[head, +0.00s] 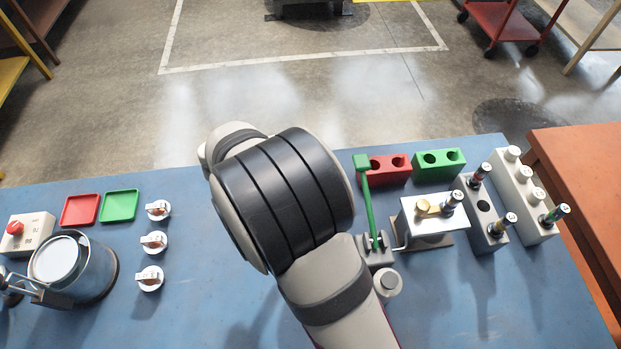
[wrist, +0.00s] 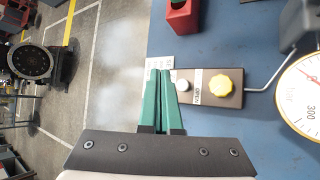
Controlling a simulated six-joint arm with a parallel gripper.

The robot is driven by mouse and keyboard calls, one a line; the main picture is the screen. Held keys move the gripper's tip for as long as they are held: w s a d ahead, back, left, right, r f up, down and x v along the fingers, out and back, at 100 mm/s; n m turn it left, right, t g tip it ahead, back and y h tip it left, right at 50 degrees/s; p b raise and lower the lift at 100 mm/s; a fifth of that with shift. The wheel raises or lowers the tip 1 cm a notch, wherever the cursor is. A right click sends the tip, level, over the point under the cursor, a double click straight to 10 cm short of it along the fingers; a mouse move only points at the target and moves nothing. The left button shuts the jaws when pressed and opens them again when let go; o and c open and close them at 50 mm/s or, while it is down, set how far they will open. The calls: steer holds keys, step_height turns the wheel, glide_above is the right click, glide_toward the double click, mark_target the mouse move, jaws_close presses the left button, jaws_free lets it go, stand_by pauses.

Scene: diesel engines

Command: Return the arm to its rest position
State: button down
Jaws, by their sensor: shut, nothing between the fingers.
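My gripper (wrist: 160,74) shows in the wrist view with its two green fingers together and nothing between them. Its tips point toward a white label at the table's edge, beside a brown panel (wrist: 213,92) with a yellow knob (wrist: 219,84). The gap between tips and panel is hard to judge. In the head view my arm fills the middle of the picture over the blue table (head: 215,275), and it hides my gripper and part of the table.
Right of my arm stand a green lever (head: 367,195), red block (head: 388,170), green block (head: 438,163), metal box (head: 432,228) and grey block (head: 484,215) with injectors. A pot (head: 72,268), three white knobs and two trays are left. A dial gauge (wrist: 303,95) is right in the wrist view.

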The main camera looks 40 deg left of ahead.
steer(key=d+r+m+g+h, duration=0.1)
steer(key=d+r+m+g, duration=0.25)
steer(key=d+m, duration=0.55)
steer(key=d+r+m+g+h, duration=0.2)
steer(key=d+r+m+g, duration=0.3)
steer(key=d, duration=0.8)
steer(key=s+d+r+m+y, duration=0.1)
steer(key=s+d+m+y, duration=0.2)
steer(key=s+d+m, duration=0.3)
steer(key=s+d+r+m+y, duration=0.1)
steer(key=s+d+m+y, duration=0.2)
steer(key=s+m, duration=0.7)
steer(key=s+d, duration=0.1)
steer(key=d, duration=0.1)
steer(key=shift+d+m+g, duration=0.35)
steer(key=shift+m, duration=0.05)
steer(key=c, duration=1.5)
jaws_free()
steer(key=shift+c, duration=0.2)
